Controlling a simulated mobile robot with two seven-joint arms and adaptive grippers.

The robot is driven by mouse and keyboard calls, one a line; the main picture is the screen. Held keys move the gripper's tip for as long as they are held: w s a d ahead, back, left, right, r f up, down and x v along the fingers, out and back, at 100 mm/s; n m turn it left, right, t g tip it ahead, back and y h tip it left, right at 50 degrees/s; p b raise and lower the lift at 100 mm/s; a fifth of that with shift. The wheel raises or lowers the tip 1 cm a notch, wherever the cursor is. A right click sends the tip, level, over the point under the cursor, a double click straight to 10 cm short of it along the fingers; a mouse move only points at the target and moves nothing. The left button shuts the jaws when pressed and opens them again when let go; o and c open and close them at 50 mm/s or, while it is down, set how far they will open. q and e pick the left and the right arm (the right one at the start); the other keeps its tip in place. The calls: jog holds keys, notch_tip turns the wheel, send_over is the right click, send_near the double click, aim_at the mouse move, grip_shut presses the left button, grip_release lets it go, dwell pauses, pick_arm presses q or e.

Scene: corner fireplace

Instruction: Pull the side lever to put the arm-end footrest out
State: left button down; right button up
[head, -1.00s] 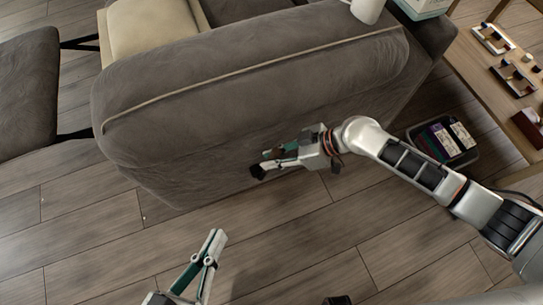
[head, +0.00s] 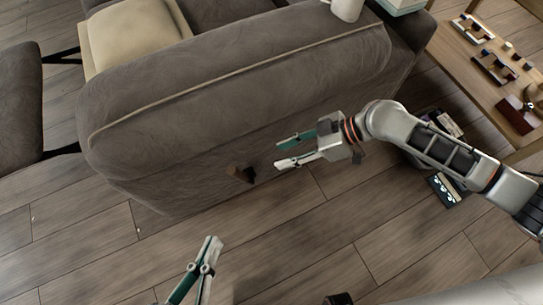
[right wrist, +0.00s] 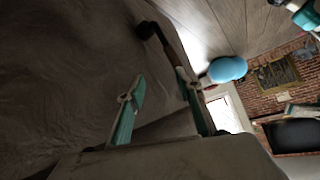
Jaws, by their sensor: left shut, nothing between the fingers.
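The grey sofa (head: 230,110) shows its near arm end to me. Its side lever (head: 240,174), a short dark piece with a black end, sticks out low on the arm's side; in the right wrist view the black-ended lever (right wrist: 150,31) lies beyond the fingers. A grey footrest pad (head: 18,105) stands out from the sofa at the left on dark struts. My right gripper (head: 279,154) is open and empty, a little right of the lever and apart from it. My left gripper (head: 213,241) is shut and empty above the floor at the bottom.
A wooden table (head: 475,85) with several small items stands at the right. A container with cases (head: 440,125) sits on the floor beside it, partly behind my right arm. A white mug (head: 347,9) stands on the sofa arm.

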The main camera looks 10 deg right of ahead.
jog(key=v, duration=0.3)
jog(key=shift+s+d+r, duration=0.15)
jog(key=shift+d+r, duration=0.1)
dwell(0.4)
